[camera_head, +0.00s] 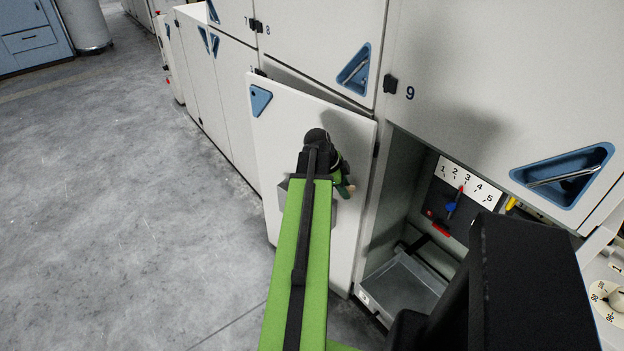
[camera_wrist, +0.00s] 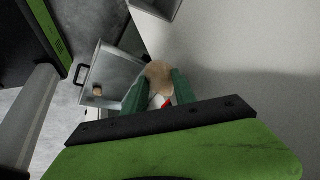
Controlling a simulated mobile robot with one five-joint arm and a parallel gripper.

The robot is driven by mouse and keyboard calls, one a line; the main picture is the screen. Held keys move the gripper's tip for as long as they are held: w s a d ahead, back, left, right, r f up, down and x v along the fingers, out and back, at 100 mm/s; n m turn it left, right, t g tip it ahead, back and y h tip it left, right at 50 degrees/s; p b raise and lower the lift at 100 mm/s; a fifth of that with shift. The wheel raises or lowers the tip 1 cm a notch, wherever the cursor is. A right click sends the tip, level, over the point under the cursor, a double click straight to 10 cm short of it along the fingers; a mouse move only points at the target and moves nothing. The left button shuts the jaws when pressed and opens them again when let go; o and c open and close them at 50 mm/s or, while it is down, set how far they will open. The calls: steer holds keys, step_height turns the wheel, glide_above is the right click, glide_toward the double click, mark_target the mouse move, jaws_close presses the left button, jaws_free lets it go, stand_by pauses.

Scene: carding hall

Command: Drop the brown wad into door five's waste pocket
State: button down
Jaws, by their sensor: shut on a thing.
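My gripper (camera_wrist: 158,90) has its green fingers shut on the brown wad (camera_wrist: 158,75), a rounded tan lump at the fingertips. In the head view my gripper (camera_head: 345,187) is in front of the swung-open white door (camera_head: 282,130), by a grey pocket (camera_head: 350,222) on it that my arm partly covers. The wad is barely visible there. In the wrist view a grey open box with a black handle (camera_wrist: 80,74) is left of the wad, with a small brown piece (camera_wrist: 97,90) in it. Another grey box (camera_wrist: 158,8) shows at the top edge. No number five is readable on the door.
Right of the door is an open compartment with a grey tray (camera_head: 403,282) low down and a 1-to-5 scale (camera_head: 466,183) with coloured pointers. Closed panels, one marked 9 (camera_head: 410,93), stand above and right. Grey floor (camera_head: 120,200) is clear at left.

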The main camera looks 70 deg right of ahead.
steer(key=w+d+n+h+b, duration=0.1)
steer(key=w+d+h, duration=0.15)
steer(key=w, duration=0.95)
step_height(320, 180, down, 7)
steer(key=b, duration=0.7)
steer(key=shift+w+r, duration=0.15)
steer(key=c, duration=0.9)
jaws_free()
steer(key=p+v, duration=1.4)
steer(key=v, duration=0.3)
steer(key=shift+d+r, duration=0.1)
steer(key=shift+r, duration=0.15)
